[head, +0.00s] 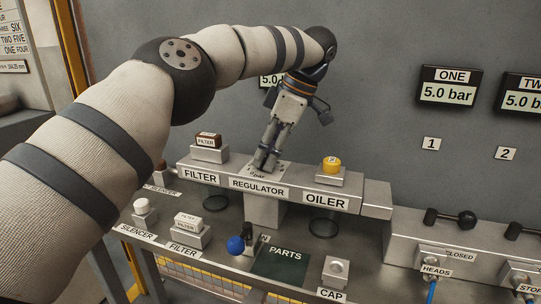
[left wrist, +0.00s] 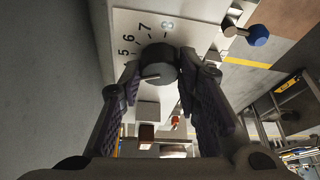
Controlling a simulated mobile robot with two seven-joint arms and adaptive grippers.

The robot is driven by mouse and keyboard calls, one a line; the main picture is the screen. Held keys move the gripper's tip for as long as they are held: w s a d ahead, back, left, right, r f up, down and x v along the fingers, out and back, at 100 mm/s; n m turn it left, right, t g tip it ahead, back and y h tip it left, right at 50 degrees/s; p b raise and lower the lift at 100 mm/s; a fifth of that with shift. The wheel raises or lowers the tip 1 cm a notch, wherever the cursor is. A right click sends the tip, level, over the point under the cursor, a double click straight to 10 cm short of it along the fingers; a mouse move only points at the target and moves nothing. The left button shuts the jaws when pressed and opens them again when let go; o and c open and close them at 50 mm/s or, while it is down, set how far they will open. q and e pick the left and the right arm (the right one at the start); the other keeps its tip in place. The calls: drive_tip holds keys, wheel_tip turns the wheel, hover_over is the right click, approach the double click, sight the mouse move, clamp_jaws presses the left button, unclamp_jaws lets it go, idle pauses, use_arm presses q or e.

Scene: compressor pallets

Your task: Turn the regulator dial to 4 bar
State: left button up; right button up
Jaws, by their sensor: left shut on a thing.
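The regulator block (head: 258,188) sits on the raised bench between the FILTER and OILER labels. My left gripper (head: 266,163) points down at its top, and its fingertips hide the dial in the head view. In the left wrist view the dark round dial (left wrist: 161,64) sits between the fingertips of my left gripper (left wrist: 160,75), which is shut on it. A white scale plate (left wrist: 190,28) shows 5, 6, 7 and 8. A light mark on the dial points left, toward the low end; the number there is hard to read. My right gripper is not in view.
A wall display behind my wrist is partly hidden; display ONE (head: 447,94) reads 5.0 bar. An oiler with a yellow cap (head: 331,164) stands right of the gripper, a brown-topped filter (head: 208,140) left. A blue ball handle (head: 235,245) is in front.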

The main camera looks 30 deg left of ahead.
use_arm(q)
drive_tip(key=shift+n, duration=0.5)
drive_tip(key=o, duration=1.1)
drive_tip(key=shift+o, duration=0.2)
